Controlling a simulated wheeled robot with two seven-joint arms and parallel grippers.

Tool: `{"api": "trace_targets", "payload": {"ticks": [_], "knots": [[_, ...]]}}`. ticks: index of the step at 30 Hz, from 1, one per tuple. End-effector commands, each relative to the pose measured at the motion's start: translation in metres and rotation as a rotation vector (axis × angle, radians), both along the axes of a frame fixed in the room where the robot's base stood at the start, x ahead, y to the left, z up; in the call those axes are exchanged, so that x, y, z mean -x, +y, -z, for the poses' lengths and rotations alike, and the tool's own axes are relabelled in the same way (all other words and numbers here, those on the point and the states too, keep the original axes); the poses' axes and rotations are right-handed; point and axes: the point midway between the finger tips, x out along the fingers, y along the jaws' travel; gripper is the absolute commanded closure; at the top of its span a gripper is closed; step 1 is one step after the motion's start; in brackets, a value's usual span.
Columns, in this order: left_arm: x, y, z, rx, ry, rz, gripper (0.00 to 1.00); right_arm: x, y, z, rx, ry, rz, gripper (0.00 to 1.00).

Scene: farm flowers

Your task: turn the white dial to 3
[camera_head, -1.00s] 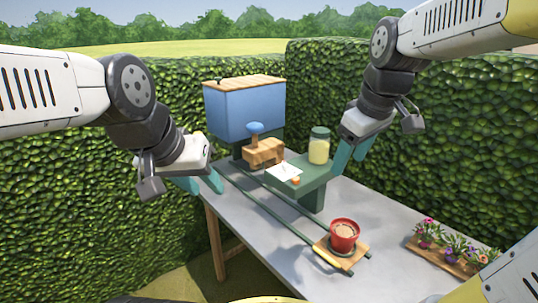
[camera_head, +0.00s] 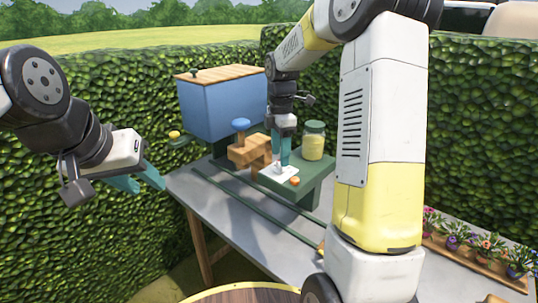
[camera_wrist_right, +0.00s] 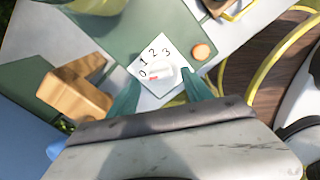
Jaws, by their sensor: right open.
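The white dial (camera_wrist_right: 164,74) sits on a white card (camera_wrist_right: 152,60) marked 0, 1, 2, 3, in the right wrist view. A red mark on the dial is on the side toward the 0. My right gripper (camera_wrist_right: 160,80) is open, with one teal finger on each side of the dial; I cannot tell whether they touch it. In the head view my right gripper (camera_head: 280,162) points down at the card (camera_head: 284,174) on the green shelf (camera_head: 310,186), and mostly hides the dial. My left gripper (camera_head: 150,186) is open and empty, left of the table.
An orange button (camera_head: 295,181) sits beside the card. A glass jar (camera_head: 313,142), a wooden block with a blue knob (camera_head: 241,125) and a blue box (camera_head: 222,108) stand close by. Flower pots (camera_head: 487,247) line the right. Green rails (camera_head: 255,212) cross the grey table.

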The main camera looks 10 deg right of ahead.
Motion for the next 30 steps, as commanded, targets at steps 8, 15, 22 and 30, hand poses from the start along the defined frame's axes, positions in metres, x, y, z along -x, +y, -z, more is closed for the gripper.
{"api": "trace_targets", "payload": {"ticks": [8, 15, 22, 30], "knots": [[0.0, 0.0, 0.0, 0.0, 0.0, 0.0, 0.64, 0.001, 0.0, 0.026, 0.0, 0.001, 0.002, 0.42], [0.0, 0.0, 0.0, 0.0, 0.0, 0.0, 0.64, 0.0, 0.0, 0.027, 0.0, -0.001, 0.002, 0.42], [0.0, 0.0, 0.0, 0.0, 0.0, 0.0, 0.64, 0.0, 0.0, 0.027, 0.0, -0.001, 0.002, 0.83], [0.0, 0.0, 0.0, 0.0, 0.0, 0.0, 0.64, 0.0, 0.0, 0.026, 0.0, -0.001, 0.009, 1.0]]}}
